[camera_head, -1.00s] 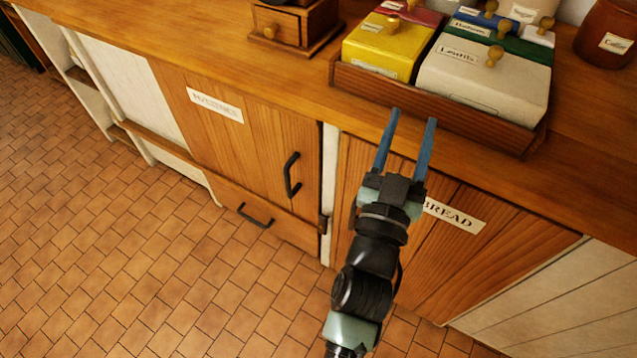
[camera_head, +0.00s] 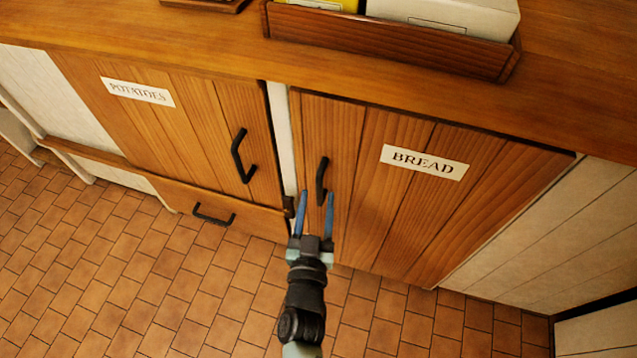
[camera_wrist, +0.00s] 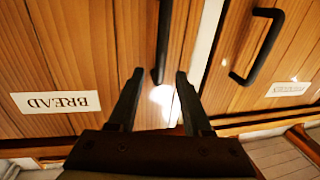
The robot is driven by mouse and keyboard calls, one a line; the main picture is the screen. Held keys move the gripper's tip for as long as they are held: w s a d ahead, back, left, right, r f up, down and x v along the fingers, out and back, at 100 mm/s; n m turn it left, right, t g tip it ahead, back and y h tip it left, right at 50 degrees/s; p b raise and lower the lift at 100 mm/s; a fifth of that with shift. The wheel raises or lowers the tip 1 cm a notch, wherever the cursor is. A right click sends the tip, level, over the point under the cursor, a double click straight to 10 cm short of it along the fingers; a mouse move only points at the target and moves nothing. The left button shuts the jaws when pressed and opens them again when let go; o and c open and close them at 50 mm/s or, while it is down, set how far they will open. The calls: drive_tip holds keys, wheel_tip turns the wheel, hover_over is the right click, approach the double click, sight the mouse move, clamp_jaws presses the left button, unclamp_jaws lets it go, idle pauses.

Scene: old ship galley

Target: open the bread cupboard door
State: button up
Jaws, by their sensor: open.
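The bread cupboard door (camera_head: 400,215) is wooden, shut, and carries a white BREAD label (camera_head: 424,162). Its black vertical handle (camera_head: 322,181) is near its left edge. My gripper (camera_head: 316,196) is open, its two blue fingers pointing up toward the lower end of this handle. In the wrist view, which is turned over, the bread handle (camera_wrist: 163,45) runs down to between the open fingertips (camera_wrist: 160,75), and the BREAD label (camera_wrist: 57,102) is at left. Nothing is visibly held. Whether a finger touches the handle I cannot tell.
The potatoes door (camera_head: 165,120) with its own black handle (camera_head: 242,156) is at left, above a drawer handle (camera_head: 213,215). The wooden countertop (camera_head: 200,40) overhangs both doors and bears a box tray (camera_head: 390,42). The tiled floor (camera_head: 110,265) is clear.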

sight(319, 187)
drive_tip(key=shift+w+d+b, duration=0.15)
drive_tip(key=shift+w+b, duration=0.05)
drive_tip(key=shift+w, duration=1.05)
drive_tip(key=shift+w+d+b, duration=0.15)
drive_tip(key=shift+w+b, duration=0.05)
drive_tip(key=shift+w, duration=1.05)
clamp_jaws()
